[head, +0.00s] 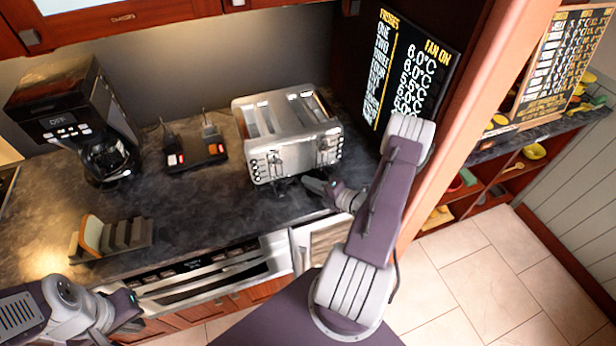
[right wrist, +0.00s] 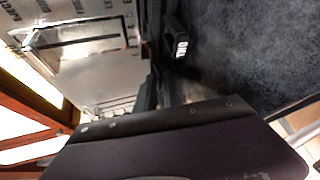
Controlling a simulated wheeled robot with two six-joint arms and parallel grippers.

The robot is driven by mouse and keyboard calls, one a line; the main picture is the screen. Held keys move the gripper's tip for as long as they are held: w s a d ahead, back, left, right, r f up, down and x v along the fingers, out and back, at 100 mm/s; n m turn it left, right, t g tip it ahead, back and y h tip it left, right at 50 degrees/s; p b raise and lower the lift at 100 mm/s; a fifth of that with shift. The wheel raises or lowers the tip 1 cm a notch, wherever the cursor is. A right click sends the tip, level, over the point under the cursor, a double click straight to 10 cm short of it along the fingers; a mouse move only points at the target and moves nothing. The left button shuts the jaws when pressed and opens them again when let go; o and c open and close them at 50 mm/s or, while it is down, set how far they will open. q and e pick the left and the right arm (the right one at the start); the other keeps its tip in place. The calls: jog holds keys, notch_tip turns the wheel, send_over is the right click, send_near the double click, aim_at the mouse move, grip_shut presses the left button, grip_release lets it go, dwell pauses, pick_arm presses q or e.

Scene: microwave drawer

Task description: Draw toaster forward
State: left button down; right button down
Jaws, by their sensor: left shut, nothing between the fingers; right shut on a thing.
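The silver toaster (head: 290,134) stands on the dark counter, with slots on top and knobs and levers on its front. My right gripper (head: 308,184) is at the toaster's lower front edge and is shut on it. The exact part gripped is too small to tell. In the right wrist view, the toaster's shiny side (right wrist: 95,75) fills the left, close beside the dark gripper parts (right wrist: 155,88). My left gripper (head: 132,306) is shut and empty, low at the left in front of the counter, away from the toaster.
The counter's front strip is mostly clear.

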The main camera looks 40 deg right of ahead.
aim_at(315, 200)
jog(key=shift+s+a+f, duration=0.1)
jog(key=shift+s+a, duration=0.2)
jog(key=shift+s, duration=0.55)
jog(key=shift+s+a, duration=0.3)
jog(key=shift+s, duration=0.5)
jog(key=c, duration=1.8)
grip_release()
jog(key=shift+o, duration=0.2)
jog(key=shift+s+d, duration=0.15)
jog(key=b+v, duration=0.1)
jog(key=v, duration=0.7)
jog(key=shift+s+r, duration=0.2)
jog(key=shift+s, duration=0.1)
